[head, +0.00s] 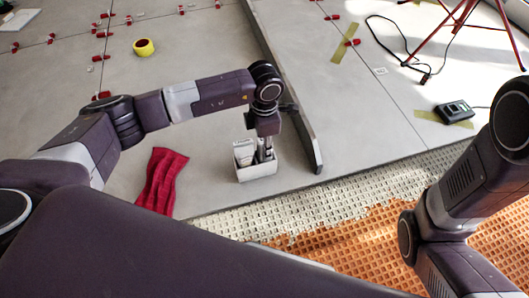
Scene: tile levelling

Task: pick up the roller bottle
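A small white open box (258,173) stands on the grey tiles near the middle of the head view, close to the tile edge. A pale, light-coloured item (243,152) stands upright in its left part; it may be the roller bottle, but it is too small to be sure. My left gripper (265,150) points down over the right part of the box, beside the pale item. Its fingertips are partly hidden by the box and its contents, so I cannot tell if they hold anything. My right arm is at the right edge; its gripper is out of the picture.
A long dark bar (286,85) stands on the tiles right of the box. A red cloth (161,181) lies to the left. A yellow tape roll (144,47), red clips, a black device (454,111) and a red tripod (463,20) lie farther off. Orange matting (350,241) lies in front.

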